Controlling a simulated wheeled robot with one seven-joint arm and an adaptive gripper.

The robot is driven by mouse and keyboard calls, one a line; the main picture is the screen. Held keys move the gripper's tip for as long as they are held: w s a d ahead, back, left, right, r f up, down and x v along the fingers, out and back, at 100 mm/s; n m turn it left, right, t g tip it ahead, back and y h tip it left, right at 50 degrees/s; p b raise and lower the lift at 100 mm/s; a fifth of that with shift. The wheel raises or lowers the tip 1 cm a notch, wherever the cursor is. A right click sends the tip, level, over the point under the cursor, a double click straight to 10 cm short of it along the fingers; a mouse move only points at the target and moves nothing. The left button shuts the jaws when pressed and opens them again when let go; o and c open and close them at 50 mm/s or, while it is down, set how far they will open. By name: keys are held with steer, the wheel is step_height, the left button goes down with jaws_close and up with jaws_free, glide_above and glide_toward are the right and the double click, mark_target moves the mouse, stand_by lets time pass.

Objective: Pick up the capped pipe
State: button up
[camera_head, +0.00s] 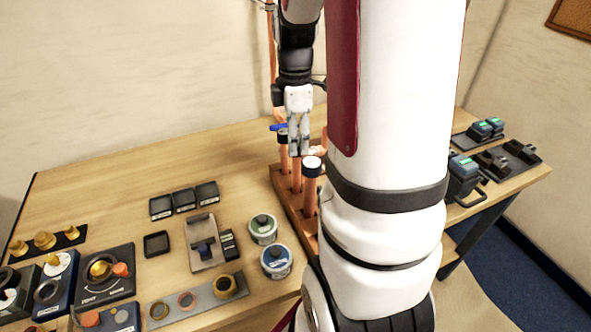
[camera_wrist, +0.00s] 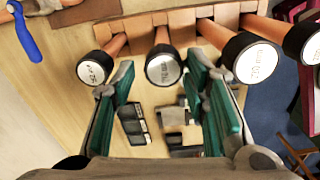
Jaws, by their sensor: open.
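Several copper pipes with black, white-labelled caps stand in a row in a reddish-brown rack (camera_head: 285,195). In the head view, the nearest capped pipe (camera_head: 311,190) stands just right of and below my gripper (camera_head: 299,152), which points down over the rack. In the wrist view, one capped pipe (camera_wrist: 163,68) appears between the open green-padded fingers of my gripper (camera_wrist: 161,66). Another capped pipe (camera_wrist: 94,68) is outside the left finger, and another (camera_wrist: 251,58) is outside the right finger. I cannot tell the fingers' height relative to the caps. My arm hides part of the rack.
A blue-handled valve (camera_wrist: 26,36) is beside the row. Two round tins (camera_head: 263,229) (camera_head: 277,261), black trays (camera_head: 184,200) and a grey strip with rings (camera_head: 195,299) lie left of the rack. Bare tabletop (camera_head: 120,180) is at the back left.

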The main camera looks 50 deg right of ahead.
glide_above(296, 176)
steer(key=f, duration=0.4)
steer(key=shift+w+d+f+p, duration=0.25)
steer(key=shift+d+f+p, duration=0.1)
steer(key=shift+d, duration=0.05)
steer(key=shift+w+f, duration=0.1)
steer(key=shift+f, duration=0.35)
jaws_close()
